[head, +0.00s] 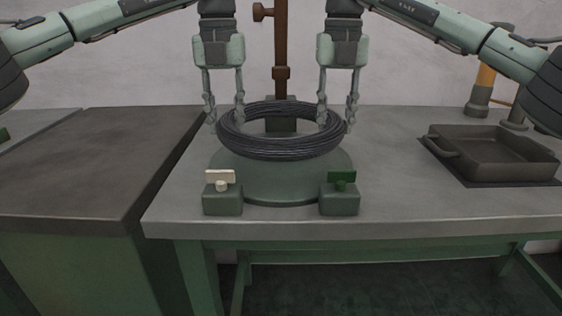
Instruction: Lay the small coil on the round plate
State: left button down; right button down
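The small coil (280,147) is a dark grey ring of wound wire, level and in the middle of the head view. It is over the rear part of the green round plate (281,188) and appears raised above it; the coil hides much of the plate. My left gripper (226,127) points down with one finger outside and one inside the coil's left side, shut on it. My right gripper (336,126) holds the coil's right side the same way.
A brown upright post (281,45) rises behind. A dark tray (490,150) sits at right on the grey table (400,205).

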aim_at(230, 158)
pick_arm(q)
jog(key=shift+f, duration=0.1)
pick_arm(e)
jog(key=shift+f, duration=0.1)
